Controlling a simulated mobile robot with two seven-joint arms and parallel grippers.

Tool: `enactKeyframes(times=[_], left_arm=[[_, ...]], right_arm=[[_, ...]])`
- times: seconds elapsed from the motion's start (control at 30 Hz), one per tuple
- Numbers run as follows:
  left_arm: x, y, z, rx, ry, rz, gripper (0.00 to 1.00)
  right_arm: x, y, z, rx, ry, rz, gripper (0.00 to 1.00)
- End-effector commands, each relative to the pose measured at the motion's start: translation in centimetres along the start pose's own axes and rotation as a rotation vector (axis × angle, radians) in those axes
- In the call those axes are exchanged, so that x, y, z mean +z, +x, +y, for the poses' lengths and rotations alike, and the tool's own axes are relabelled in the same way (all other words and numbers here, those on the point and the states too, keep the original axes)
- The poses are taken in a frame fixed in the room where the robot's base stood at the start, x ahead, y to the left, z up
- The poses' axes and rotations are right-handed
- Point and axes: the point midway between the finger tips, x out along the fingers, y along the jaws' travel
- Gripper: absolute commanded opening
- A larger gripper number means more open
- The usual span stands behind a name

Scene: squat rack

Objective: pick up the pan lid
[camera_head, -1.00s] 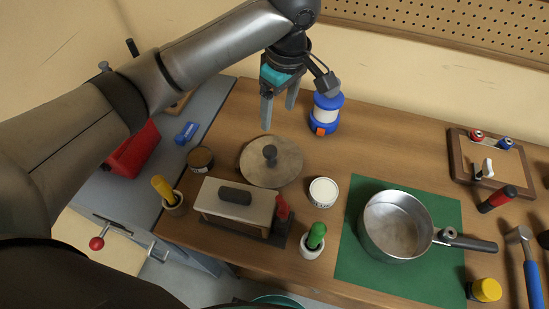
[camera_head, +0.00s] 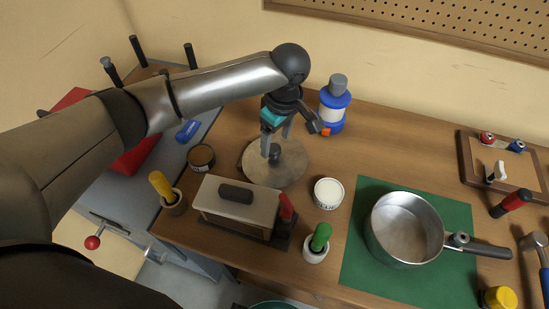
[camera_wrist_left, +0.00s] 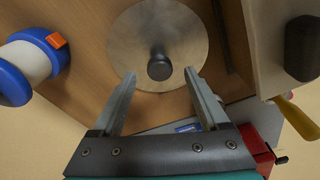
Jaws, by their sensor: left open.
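The pan lid (camera_head: 283,172) is a flat, round, grey-brown disc with a dark knob (camera_head: 274,153) at its middle. It lies on the wooden workbench, and it also shows in the left wrist view (camera_wrist_left: 185,62). My left gripper (camera_head: 275,141) is open and reaches down over the lid at the knob. In the left wrist view, the two fingers (camera_wrist_left: 160,76) are spread apart, with the knob (camera_wrist_left: 159,66) between and just beyond their tips. Nothing is held. My right gripper does not show.
A blue and white lantern (camera_head: 334,105) stands close behind my left gripper. A saucepan (camera_head: 405,229) sits on a green mat (camera_head: 370,192) at the right.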

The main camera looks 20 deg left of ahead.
Motion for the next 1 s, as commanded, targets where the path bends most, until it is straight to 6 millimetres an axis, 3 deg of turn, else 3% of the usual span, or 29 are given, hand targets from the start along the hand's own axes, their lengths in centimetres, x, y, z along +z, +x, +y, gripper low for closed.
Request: enactKeyframes(times=[0.23, 0.57, 1.0], left_arm=[[-0.3, 3.8, 0.0, -0.002, 0.001, 0.002, 0.78], [-0.2, 4.4, 0.0, 0.0, 0.002, 0.001, 0.78], [-0.2, 4.3, 0.0, -0.001, 0.001, 0.001, 0.28]], right_arm=[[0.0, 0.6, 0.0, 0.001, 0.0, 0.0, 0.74], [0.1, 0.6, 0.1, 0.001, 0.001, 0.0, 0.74], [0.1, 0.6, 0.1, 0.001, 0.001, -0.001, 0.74]])
